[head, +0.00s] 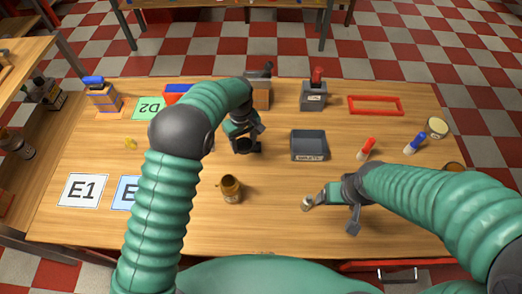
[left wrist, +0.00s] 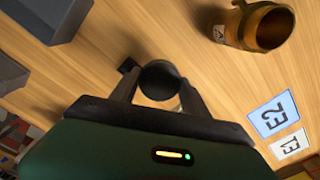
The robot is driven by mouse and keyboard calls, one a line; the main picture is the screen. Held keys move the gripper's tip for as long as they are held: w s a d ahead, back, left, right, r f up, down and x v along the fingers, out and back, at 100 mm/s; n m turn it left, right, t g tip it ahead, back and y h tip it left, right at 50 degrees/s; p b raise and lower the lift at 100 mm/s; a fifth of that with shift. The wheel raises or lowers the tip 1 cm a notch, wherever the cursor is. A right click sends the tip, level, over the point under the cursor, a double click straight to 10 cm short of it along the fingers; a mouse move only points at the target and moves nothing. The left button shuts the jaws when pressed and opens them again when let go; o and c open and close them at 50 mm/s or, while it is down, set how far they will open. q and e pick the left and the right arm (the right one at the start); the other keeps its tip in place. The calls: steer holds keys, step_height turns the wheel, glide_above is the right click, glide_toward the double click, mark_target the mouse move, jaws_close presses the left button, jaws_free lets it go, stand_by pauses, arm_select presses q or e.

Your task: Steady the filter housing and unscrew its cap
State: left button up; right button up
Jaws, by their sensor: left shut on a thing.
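The filter housing seems to be the amber-brown, open-topped cylinder (head: 231,189) standing upright on the table, left of centre at the front. It also shows at the top right of the left wrist view (left wrist: 262,25), with a small pale label and no cap on it. My left gripper (head: 243,147) is behind the housing, apart from it, and shut on a dark round cap (left wrist: 159,80). My right gripper (head: 335,208) is right of the housing, its fingers spread. A small grey-white cylinder (head: 307,203) stands beside its left finger; I cannot tell whether they touch.
A dark tray (head: 309,145) sits right of my left gripper. A red-handled tool (head: 367,149) and a blue-handled one (head: 414,144) lie further right. Labelled cards such as E1 (head: 83,190) lie at left. Bare wood surrounds the housing.

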mark_target(246, 162)
arm_select(q)
step_height(246, 162, down, 9)
steer(key=shift+f+p, duration=0.1)
steer(key=shift+p, duration=0.4)
steer(key=shift+d+f, duration=0.1)
steer(key=shift+f, duration=0.3)
steer(key=o, duration=1.5)
steer(key=shift+r, duration=0.3)
step_height(246, 162, up, 12)
steer(key=shift+f+b, duration=0.1)
steer(key=shift+b, duration=0.55)
